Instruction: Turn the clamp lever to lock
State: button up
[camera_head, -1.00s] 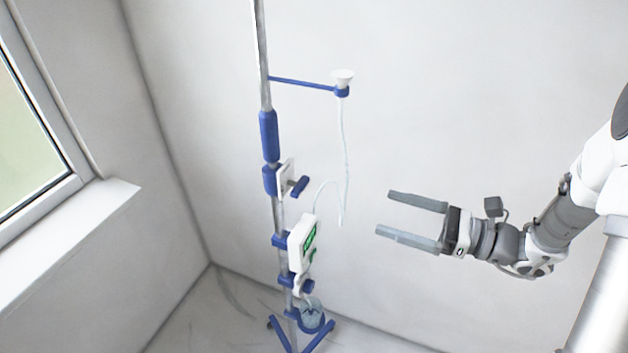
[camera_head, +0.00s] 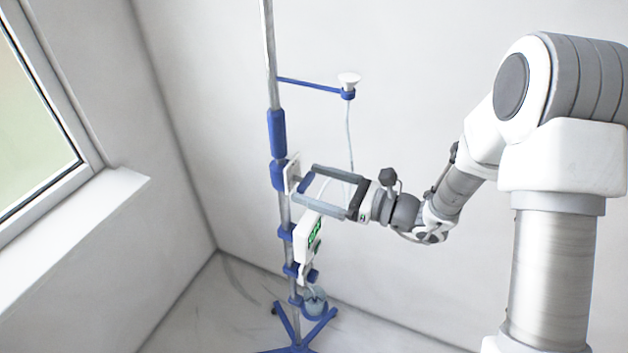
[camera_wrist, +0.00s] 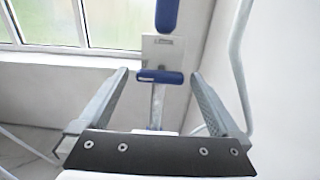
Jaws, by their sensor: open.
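The clamp lever (camera_head: 306,183) is a short blue bar on a white clamp plate (camera_head: 292,174), fixed to the upright pole (camera_head: 270,60). In the wrist view the lever (camera_wrist: 160,77) lies level across the lower part of the plate (camera_wrist: 163,48). My gripper (camera_head: 307,184) is open, with its fingertips at the clamp. In the wrist view the lever sits between the two fingertips (camera_wrist: 160,79), with a gap on each side. In the head view the fingers partly cover the lever.
Below the clamp, a white pump with a green screen (camera_head: 314,233) hangs on the pole. A blue arm (camera_head: 308,84) with a white cup and a thin tube (camera_head: 349,130) reaches right above my gripper. A window sill (camera_head: 75,230) is at left.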

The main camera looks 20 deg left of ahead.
jog(key=shift+a, duration=0.25)
jog(key=c, duration=1.3)
